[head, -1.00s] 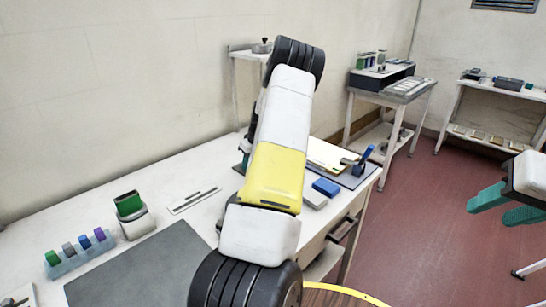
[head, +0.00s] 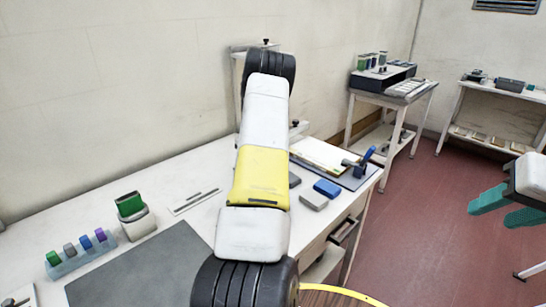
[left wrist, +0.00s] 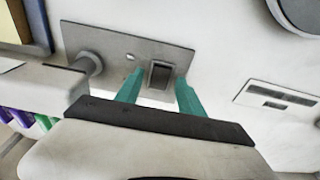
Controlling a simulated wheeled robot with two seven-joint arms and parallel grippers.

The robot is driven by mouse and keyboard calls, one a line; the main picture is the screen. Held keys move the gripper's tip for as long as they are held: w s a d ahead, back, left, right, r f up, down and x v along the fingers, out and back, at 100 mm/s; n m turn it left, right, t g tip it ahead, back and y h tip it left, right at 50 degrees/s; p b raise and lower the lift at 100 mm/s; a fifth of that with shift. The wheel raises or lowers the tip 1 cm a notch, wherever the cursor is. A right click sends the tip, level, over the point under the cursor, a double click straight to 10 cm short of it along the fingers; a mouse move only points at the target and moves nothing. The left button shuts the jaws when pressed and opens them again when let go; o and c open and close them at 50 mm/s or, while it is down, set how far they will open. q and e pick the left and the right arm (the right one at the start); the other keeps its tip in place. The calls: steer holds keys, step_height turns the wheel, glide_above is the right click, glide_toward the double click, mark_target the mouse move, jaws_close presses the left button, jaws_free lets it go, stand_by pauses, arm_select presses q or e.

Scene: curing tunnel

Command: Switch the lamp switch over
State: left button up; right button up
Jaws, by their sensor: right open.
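The lamp switch (left wrist: 160,75) is a dark rocker in a grey metal plate (left wrist: 105,42), seen in the left wrist view. My left gripper (left wrist: 158,82) is open, its two teal fingers apart. In the picture the fingertips lie on either side of the rocker; I cannot tell whether they touch it or the plate. In the head view my left arm hides the left gripper and the switch. My right gripper (head: 490,212) is open and empty at the right edge of the head view, over the red floor.
The white bench (head: 165,215) carries a dark mat (head: 140,272), a rack of coloured rolls (head: 80,257), a green-topped holder (head: 131,212), a blue block (head: 327,188) and a clipboard (head: 318,153). A side table (head: 395,90) stands behind.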

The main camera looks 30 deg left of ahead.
arm_select(q)
steer(key=shift+r, duration=0.1)
step_height(320, 180, up, 8)
steer(key=shift+s+d+f, duration=0.15)
steer(key=shift+d+f, duration=0.05)
steer(key=shift+d, duration=0.25)
stand_by(0.3)
steer(key=s+d+r+m+t+h, duration=0.1)
steer(key=s+d+r+m+t, duration=0.3)
steer(key=d+r, duration=0.6)
steer(key=s+d+r+m+g+h, duration=0.1)
steer(key=s+d+r+m+h, duration=0.15)
steer(key=s+d+r, duration=0.7)
steer(key=s+d+m+t, duration=0.2)
steer(key=s+d+m, duration=0.7)
steer(key=s+d, duration=0.7)
steer(key=shift+d+r+t, duration=0.35)
steer(key=shift+d+t, duration=0.05)
steer(key=shift+d, duration=0.5)
